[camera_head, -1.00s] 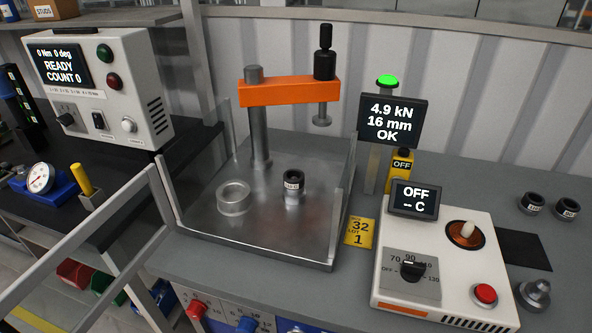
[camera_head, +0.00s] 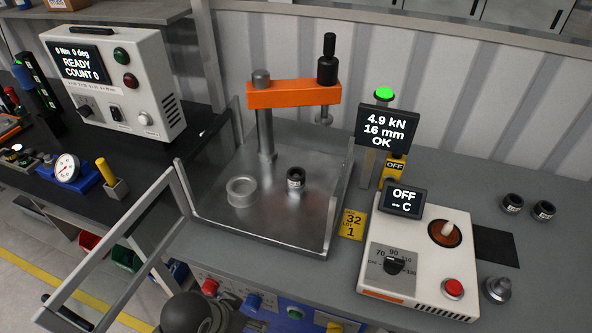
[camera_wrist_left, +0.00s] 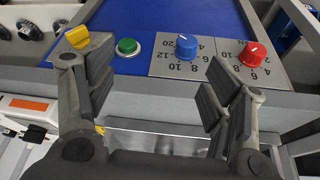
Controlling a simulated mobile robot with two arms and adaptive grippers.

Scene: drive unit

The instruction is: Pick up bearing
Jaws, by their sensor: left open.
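A black bearing-like ring with a pale label (camera_head: 295,178) stands on the metal tray (camera_head: 285,228) under the orange press arm (camera_head: 293,93). A bare silver ring (camera_head: 242,191) lies to its left on the tray. Two similar black labelled rings, one (camera_head: 512,203) beside the other (camera_head: 543,210), stand on the bench at the far right. My left gripper (camera_wrist_left: 152,72) is open and empty in the left wrist view, in front of a control panel. In the head view only a dark part of my arm shows at the bottom edge. My right gripper is not in view.
Clear guard walls and a grey frame (camera_head: 120,245) border the tray. A white heater box (camera_head: 420,265) with an OFF display stands to the right, beside a black pad (camera_head: 496,247). The panel has a blue knob (camera_wrist_left: 186,46), red knob (camera_wrist_left: 254,54) and green button (camera_wrist_left: 128,46).

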